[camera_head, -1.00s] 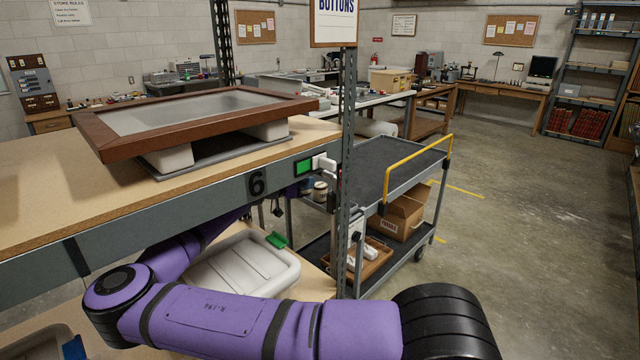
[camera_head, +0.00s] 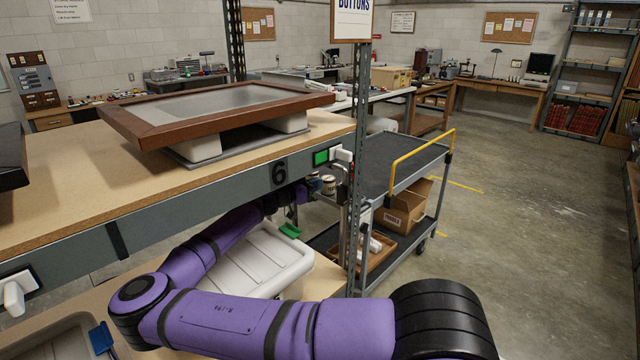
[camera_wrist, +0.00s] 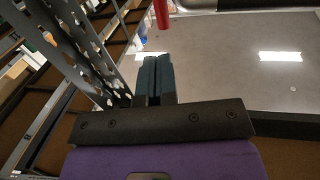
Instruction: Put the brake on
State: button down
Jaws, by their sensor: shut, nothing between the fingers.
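A white handle (camera_head: 341,154) sticks out at the right end of the front edge of shelf 6 (camera_head: 225,188), beside a green indicator (camera_head: 321,157). No part in view is labelled as a brake. My purple arm reaches under that edge, and its dark end is small and partly hidden near the upright post. In the wrist view my gripper (camera_wrist: 155,78) has its two dark fingers together, with nothing held. A perforated metal post (camera_wrist: 82,50) is close to the left of the fingers. A small red part (camera_wrist: 161,14) shows beyond the fingertips. I cannot tell contact with anything.
A wood-framed panel (camera_head: 215,130) rests on pale blocks on the shelf. A perforated post (camera_head: 357,150) stands at the shelf's right end. Beyond it is a grey cart (camera_head: 395,178) with a yellow handle. Another white handle (camera_head: 16,297) is at lower left. Floor at right is clear.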

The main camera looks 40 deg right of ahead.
aim_at(344, 174)
jog(key=d, duration=0.4)
jog(key=s+d, duration=0.1)
jog(key=d, duration=0.6)
jog(key=shift+s+d, duration=0.2)
jog(key=shift+d, duration=0.1)
